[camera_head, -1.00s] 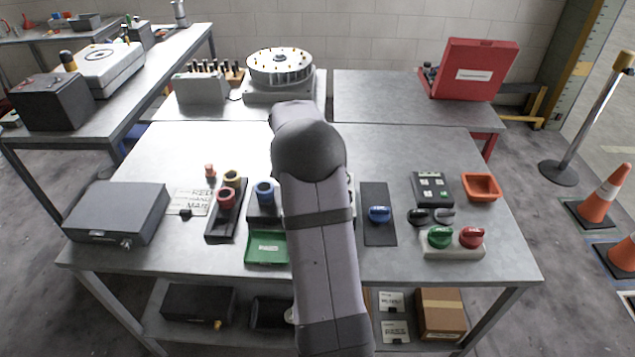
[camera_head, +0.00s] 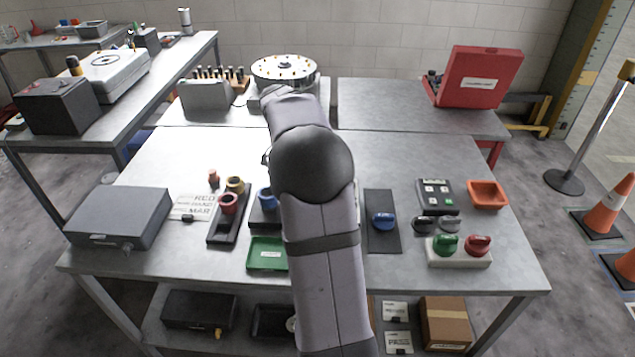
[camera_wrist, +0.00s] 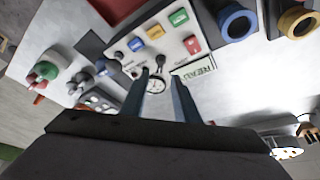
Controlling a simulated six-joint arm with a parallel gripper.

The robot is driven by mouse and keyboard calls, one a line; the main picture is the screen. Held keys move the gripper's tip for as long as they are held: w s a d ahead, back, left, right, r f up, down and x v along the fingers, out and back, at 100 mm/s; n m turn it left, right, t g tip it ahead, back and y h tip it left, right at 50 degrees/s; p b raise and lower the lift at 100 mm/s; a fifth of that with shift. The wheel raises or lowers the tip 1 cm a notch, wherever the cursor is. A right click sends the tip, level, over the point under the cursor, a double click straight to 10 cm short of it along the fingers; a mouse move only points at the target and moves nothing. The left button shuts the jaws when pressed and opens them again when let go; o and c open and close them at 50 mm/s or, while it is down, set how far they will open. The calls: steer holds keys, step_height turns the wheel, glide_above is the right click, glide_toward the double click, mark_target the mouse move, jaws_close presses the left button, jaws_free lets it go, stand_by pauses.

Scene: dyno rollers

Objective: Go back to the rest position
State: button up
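My arm (camera_head: 325,270) runs up the middle of the head view, and its far end hides my gripper there. In the wrist view my gripper (camera_wrist: 163,80) has its two fingers apart, with nothing seen between them but the scene beyond. A light panel with coloured buttons (camera_wrist: 155,35) and a small round gauge (camera_wrist: 157,85) lie beyond the fingertips, with no contact visible.
A round drum (camera_head: 284,72) and red case (camera_head: 480,77) stand behind.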

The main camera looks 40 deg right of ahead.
steer(key=shift+a+r, duration=0.1)
steer(key=shift+r, duration=0.15)
steer(key=s+a+f+n+y+p, duration=0.1)
steer(key=s+a+n, duration=0.25)
steer(key=a, duration=0.45)
steer(key=s+a+f+n+y+p, duration=0.1)
steer(key=s+a+f+n, duration=0.15)
steer(key=a+n, duration=0.45)
steer(key=s+a+n+y+p, duration=0.15)
steer(key=s+a, duration=0.25)
steer(key=a, duration=0.6)
steer(key=s+a+f+n+y, duration=0.1)
steer(key=s+a+f+n, duration=0.2)
steer(key=s+a+n, duration=0.35)
step_height(320, 180, down, 8)
steer(key=s+m+b, duration=0.1)
steer(key=s+b, duration=0.1)
steer(key=b, duration=0.5)
steer(key=shift+s+a+f+b, duration=0.15)
steer(key=shift+s+f+b, duration=0.05)
steer(key=shift+s+b, duration=0.1)
steer(key=shift+c, duration=0.3)
